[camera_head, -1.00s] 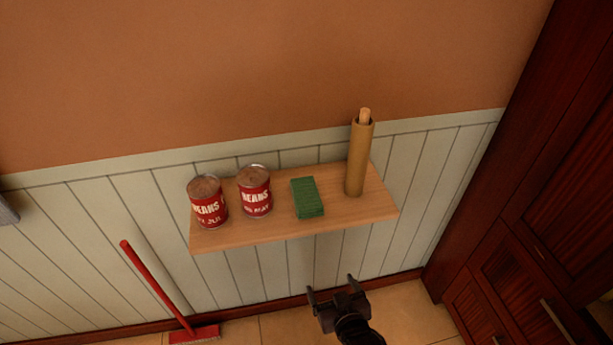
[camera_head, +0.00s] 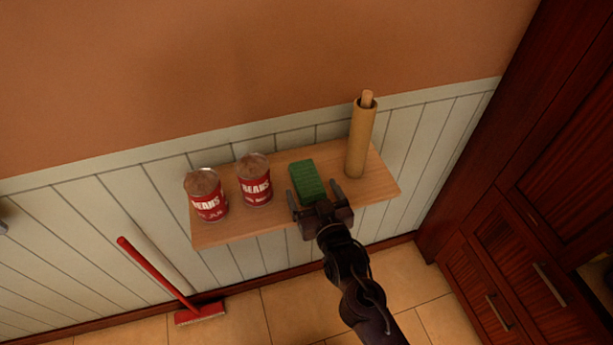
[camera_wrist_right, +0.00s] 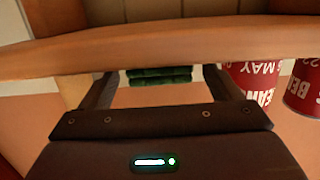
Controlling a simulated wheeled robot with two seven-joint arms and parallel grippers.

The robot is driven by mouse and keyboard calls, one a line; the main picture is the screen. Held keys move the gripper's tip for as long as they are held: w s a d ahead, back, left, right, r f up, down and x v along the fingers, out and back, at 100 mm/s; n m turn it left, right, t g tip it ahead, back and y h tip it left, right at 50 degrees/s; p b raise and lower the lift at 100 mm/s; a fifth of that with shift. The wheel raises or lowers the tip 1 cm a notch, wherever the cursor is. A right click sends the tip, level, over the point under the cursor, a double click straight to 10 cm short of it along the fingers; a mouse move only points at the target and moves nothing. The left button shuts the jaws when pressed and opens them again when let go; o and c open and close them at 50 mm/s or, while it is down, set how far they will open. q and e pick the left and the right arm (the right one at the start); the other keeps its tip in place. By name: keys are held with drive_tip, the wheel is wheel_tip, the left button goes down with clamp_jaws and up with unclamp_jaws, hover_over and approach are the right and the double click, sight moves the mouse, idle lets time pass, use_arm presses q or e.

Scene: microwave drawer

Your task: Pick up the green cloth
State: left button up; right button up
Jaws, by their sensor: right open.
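The green cloth (camera_head: 306,178) is a folded stack lying on the wooden shelf, between a bean can and the tall roll. My right gripper (camera_head: 314,192) is open at the shelf's front edge, with its fingers on either side of the cloth's near end. In the right wrist view the cloth (camera_wrist_right: 160,76) shows in the gap between the open fingers (camera_wrist_right: 161,82), apart from both. How deep it sits between them is hard to tell. My left gripper is not in view.
The shelf (camera_head: 235,231) also holds two red bean cans (camera_head: 207,196) (camera_head: 254,181) to the left and a tan roll (camera_head: 360,140) to the right. A red broom (camera_head: 160,276) leans below left. Dark wood cabinets (camera_head: 520,200) stand at the right.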

sight(309, 181)
drive_tip(key=x, duration=0.4)
drive_tip(key=shift+f+p, duration=0.15)
drive_tip(key=shift+p, duration=0.2)
drive_tip(key=shift+s, duration=0.1)
drive_tip(key=c, duration=1)
drive_tip(key=shift+o, duration=0.2)
